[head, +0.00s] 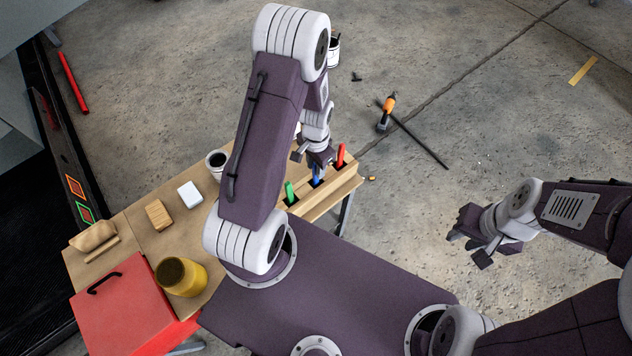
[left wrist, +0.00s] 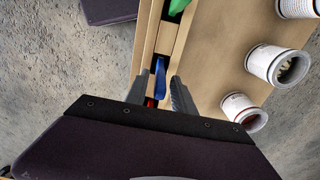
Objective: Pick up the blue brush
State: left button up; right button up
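The blue brush (head: 317,180) stands in a slot of a wooden holder (head: 329,193), between a green-handled item (head: 290,191) and a red-handled item (head: 341,154). My left gripper (head: 314,160) is above the blue brush, partly covering it in the head view. In the left wrist view, the blue brush (left wrist: 160,75) shows between the two spread fingers (left wrist: 158,82) of my left gripper, with a gap on each side. Its lower part is hidden in the slot. My right gripper (head: 469,248) is open and empty over the floor at the right.
White cans (left wrist: 270,65) stand beside the holder. A drill (head: 386,112) lies on the floor.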

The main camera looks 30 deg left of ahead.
pick_arm(q)
grip_shut()
